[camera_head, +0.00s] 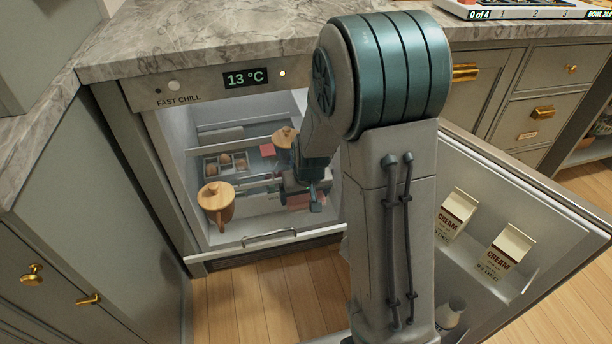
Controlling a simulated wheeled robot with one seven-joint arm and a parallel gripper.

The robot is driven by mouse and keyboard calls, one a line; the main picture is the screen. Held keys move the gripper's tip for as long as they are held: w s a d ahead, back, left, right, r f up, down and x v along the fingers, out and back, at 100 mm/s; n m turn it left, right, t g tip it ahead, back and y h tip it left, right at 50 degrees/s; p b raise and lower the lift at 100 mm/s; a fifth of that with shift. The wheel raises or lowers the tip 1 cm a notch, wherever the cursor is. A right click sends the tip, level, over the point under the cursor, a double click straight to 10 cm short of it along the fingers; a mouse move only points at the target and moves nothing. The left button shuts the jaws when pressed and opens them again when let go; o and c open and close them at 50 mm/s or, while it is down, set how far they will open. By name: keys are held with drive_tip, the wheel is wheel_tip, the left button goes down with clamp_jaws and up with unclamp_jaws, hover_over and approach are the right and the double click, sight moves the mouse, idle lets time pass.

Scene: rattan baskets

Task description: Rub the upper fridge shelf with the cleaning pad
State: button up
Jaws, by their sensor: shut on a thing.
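The fridge (205,244) stands open under the counter, and my arm reaches in from the right. My gripper (303,190) is inside, low over the upper shelf (250,212), at its right part. It is shut on the cleaning pad (300,203), a reddish flat piece that shows just below the fingers. The arm and fingers hide most of the pad. I cannot tell whether the pad touches the shelf.
Behind are an egg tray (226,162), a small red block (267,150) and another wooden pot (285,138). The open door (520,190) at right holds two cream cartons. Bare shelf shows between the front pot and my gripper.

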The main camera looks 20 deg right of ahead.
drive_tip(key=shift+r+p, duration=1.7)
drive_tip(key=shift+r, duration=0.8)
drive_tip(key=shift+w+d+r+p, duration=0.1)
drive_tip(key=shift+d+r+p, duration=0.05)
drive_tip(key=shift+p, duration=1.4)
